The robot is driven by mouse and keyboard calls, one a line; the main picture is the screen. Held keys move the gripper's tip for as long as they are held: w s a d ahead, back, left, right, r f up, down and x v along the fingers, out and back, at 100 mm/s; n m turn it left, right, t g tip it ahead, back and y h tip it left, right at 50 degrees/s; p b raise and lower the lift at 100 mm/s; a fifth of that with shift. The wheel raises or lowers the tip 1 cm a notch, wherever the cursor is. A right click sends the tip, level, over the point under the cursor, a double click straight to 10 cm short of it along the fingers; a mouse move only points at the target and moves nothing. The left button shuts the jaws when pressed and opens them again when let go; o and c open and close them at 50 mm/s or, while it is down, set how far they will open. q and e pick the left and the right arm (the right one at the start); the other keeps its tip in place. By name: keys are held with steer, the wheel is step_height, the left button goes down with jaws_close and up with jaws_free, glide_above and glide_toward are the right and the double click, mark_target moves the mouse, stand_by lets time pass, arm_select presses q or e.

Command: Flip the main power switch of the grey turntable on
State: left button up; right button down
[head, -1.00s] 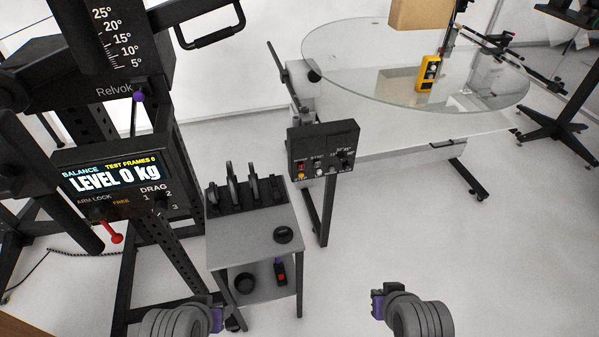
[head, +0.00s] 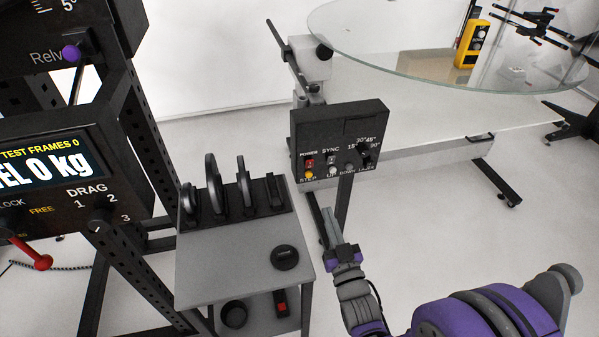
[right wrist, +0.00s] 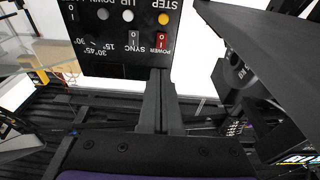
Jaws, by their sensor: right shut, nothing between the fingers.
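The grey turntable has a round glass top (head: 420,80) and a black control box (head: 340,120) on its near left side. The red power switch (head: 309,163) is at the box's left, above a yellow STEP button (head: 309,175). Which way the switch is set I cannot tell. My right gripper (head: 333,222) is shut and empty, below the box and apart from it. In the right wrist view the panel appears upside down, with the red switch (right wrist: 162,39) just beyond the shut fingertips (right wrist: 160,78). My left gripper is out of view.
A grey cart (head: 225,250) with upright black discs stands left of the box. The black balance stand with a display (head: 45,165) is at the far left. A yellow device (head: 469,43) is on the glass.

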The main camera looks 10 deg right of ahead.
mark_target(310, 161)
steer(key=shift+a, duration=0.1)
stand_by(0.3)
steer(key=w+r, duration=0.1)
steer(key=w, duration=0.3)
steer(key=w+r, duration=0.1)
steer(key=w, duration=0.8)
steer(key=shift+w+a+r, duration=0.3)
steer(key=shift+w+r, duration=0.05)
steer(key=shift+r, duration=0.05)
